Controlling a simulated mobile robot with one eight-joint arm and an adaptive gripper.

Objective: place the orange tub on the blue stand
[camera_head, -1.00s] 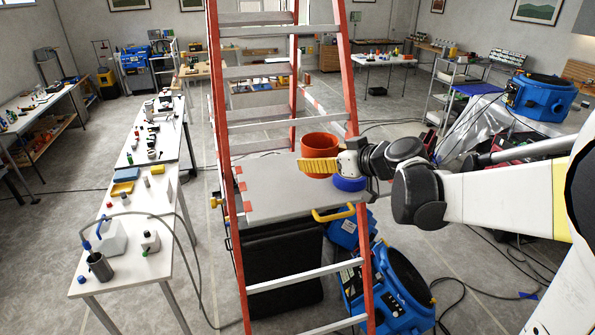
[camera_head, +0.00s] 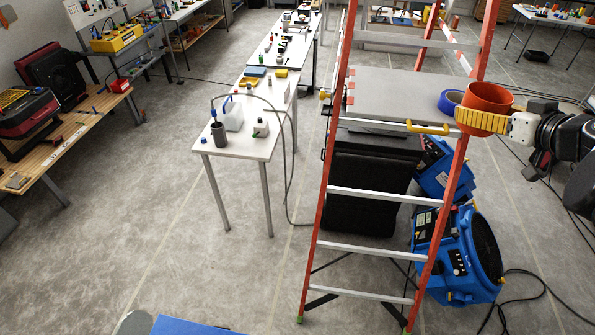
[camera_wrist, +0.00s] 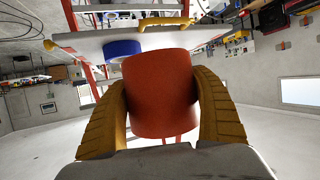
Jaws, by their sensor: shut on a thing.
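The orange tub (camera_head: 487,97) is in my gripper (camera_head: 484,120), open end up in the head view. Its yellow fingers are shut around it. In the wrist view the tub (camera_wrist: 160,92) fills the middle, with a finger on each side. The tub is at the ladder's right rail, apparently clear of the platform; its exact height is unclear. A flat blue surface (camera_head: 190,326) shows at the bottom edge of the head view, mostly cut off. It may be the blue stand's top; its support is out of view.
The orange stepladder (camera_head: 335,150) has a grey platform (camera_head: 398,93) with a blue ring (camera_head: 450,101) behind the tub and a yellow handle (camera_head: 428,128). Blue blowers (camera_head: 455,255) stand below. A white table (camera_head: 240,140) stands left.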

